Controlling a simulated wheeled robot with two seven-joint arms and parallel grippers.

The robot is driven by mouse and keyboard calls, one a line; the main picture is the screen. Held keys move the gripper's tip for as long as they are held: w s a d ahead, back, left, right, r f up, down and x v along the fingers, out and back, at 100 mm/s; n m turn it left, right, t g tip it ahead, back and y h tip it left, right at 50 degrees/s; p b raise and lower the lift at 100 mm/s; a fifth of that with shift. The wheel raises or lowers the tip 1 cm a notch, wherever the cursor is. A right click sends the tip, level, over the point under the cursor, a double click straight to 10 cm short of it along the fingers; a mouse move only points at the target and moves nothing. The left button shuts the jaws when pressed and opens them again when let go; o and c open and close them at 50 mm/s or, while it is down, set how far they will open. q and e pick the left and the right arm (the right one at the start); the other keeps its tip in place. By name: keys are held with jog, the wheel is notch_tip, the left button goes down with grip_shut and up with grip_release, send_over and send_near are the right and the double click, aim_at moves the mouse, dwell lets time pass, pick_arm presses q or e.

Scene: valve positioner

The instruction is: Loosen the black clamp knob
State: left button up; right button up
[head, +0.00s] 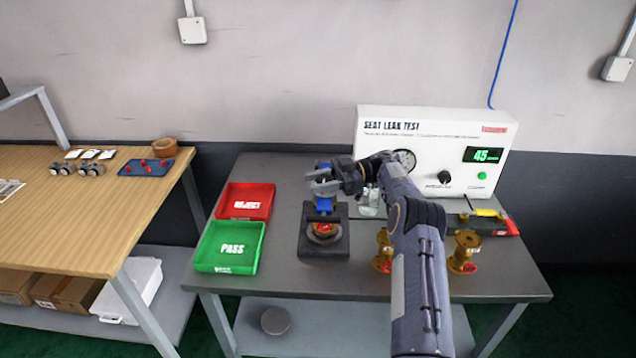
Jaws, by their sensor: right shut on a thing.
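My right gripper (318,183) reaches in from the right and is level with the upper part of a blue clamp post (325,205). It is shut on what seems to be the black clamp knob, which the fingers and wrist hide almost fully. The post stands at the back of a dark square fixture block (313,249). A round brassy part with a red centre (323,229) sits in the block, under a dark clamp bar. My left gripper is not in view.
A red REJECT tray (238,215) and a green PASS tray (213,266) lie left of the fixture. The white seat leak test box (435,124) stands behind. Brass valves (464,252) flank my right forearm. A wooden bench (95,215) is at left.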

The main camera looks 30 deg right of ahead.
dwell(0.4)
jog(key=o, duration=1)
jog(key=shift+c, duration=0.2)
